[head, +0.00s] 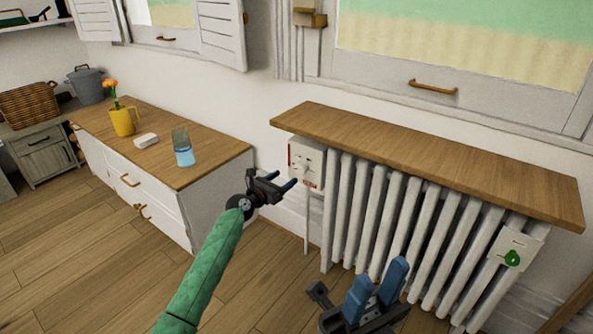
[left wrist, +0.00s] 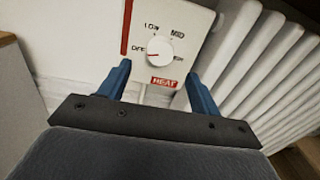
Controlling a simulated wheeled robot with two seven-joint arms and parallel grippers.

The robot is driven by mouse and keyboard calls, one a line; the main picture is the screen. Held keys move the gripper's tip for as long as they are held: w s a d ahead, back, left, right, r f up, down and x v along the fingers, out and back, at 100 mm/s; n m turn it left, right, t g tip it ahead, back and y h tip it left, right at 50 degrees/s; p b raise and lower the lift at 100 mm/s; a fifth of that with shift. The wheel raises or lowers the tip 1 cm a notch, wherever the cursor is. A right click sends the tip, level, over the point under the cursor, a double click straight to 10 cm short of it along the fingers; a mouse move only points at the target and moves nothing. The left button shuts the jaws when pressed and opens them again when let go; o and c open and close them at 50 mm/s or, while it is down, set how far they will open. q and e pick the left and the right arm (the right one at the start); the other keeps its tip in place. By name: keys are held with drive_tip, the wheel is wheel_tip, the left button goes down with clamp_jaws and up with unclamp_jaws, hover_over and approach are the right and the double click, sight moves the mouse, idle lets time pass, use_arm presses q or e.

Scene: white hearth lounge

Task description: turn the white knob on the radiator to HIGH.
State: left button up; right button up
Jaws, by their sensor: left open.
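The white knob (left wrist: 159,52) sits on a white control box (head: 300,153) at the left end of the radiator (head: 385,225). In the left wrist view, OFF is at its left, LOW and MID above, and a red HEAT label (left wrist: 164,82) below. Its pointer seems to face OFF, but is too small to be sure. No HIGH label is readable. My left gripper (head: 287,183) is open and empty, in front of the box; its blue fingers (left wrist: 159,88) frame the area below the knob, apart from it. My right gripper (head: 379,286) is open and empty before the radiator.
A wooden shelf (head: 430,160) covers the radiator top, above the box. A second white box with a green knob (head: 512,258) is at the radiator's right end. Floor is clear between.

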sight(298, 168)
use_arm(q)
drive_tip(key=b+x, duration=0.2)
drive_tip(key=x, duration=0.4)
drive_tip(key=shift+f, duration=0.1)
drive_tip(key=shift+b+x, duration=0.4)
drive_tip(key=shift+x, duration=0.5)
drive_tip(key=shift+c, duration=0.2)
drive_tip(key=c, duration=0.9)
